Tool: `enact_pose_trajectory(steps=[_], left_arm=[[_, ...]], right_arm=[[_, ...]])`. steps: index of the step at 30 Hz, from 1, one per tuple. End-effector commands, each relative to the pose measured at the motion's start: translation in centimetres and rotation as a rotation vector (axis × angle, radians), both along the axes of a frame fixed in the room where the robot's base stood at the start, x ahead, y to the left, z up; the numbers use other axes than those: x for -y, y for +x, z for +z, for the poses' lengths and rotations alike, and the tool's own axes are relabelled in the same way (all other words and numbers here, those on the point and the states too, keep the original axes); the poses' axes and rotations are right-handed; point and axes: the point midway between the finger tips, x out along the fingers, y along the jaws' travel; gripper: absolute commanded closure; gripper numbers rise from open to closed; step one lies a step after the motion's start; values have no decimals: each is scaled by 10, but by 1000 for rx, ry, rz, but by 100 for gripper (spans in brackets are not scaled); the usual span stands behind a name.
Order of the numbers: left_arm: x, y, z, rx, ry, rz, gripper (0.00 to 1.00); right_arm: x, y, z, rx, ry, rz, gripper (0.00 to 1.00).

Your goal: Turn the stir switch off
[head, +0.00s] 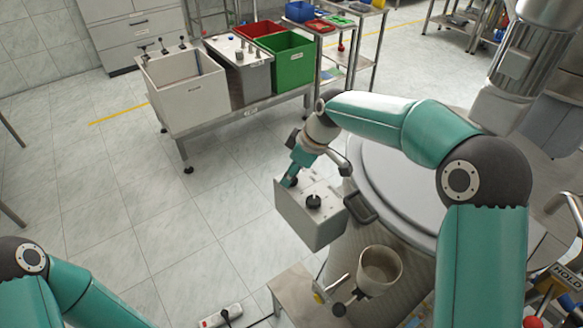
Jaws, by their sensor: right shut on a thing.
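A grey control box (309,224) is mounted at the side of a large round lidded vessel (397,190). A black knob (313,201) stands free on the box's top face. My right gripper (289,183) reaches down to the far left part of that face and is shut on a small dark switch there, which its fingers mostly hide. I cannot read any label or tell the switch's setting. My left gripper is out of view; only part of my left arm shows at the lower left.
A beige cup-like funnel (380,270) and a dark handle (360,206) sit close to the box. A bench with a white bin (190,92) and a green bin (285,60) stands behind. A power strip (220,316) lies on the floor. The tiled floor at left is clear.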

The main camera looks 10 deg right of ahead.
Motion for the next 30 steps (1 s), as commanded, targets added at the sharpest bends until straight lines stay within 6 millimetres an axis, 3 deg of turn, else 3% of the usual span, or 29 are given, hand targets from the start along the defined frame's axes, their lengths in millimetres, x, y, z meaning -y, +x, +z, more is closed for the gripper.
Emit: enact_pose_trajectory(steps=[12, 29, 30], left_arm=[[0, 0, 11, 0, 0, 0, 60], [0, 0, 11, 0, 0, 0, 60], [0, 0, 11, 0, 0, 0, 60]], right_arm=[[2, 2, 1, 3, -3, 232, 93], [2, 2, 1, 6, -5, 272, 93], [3, 2, 1, 6, -5, 272, 57]])
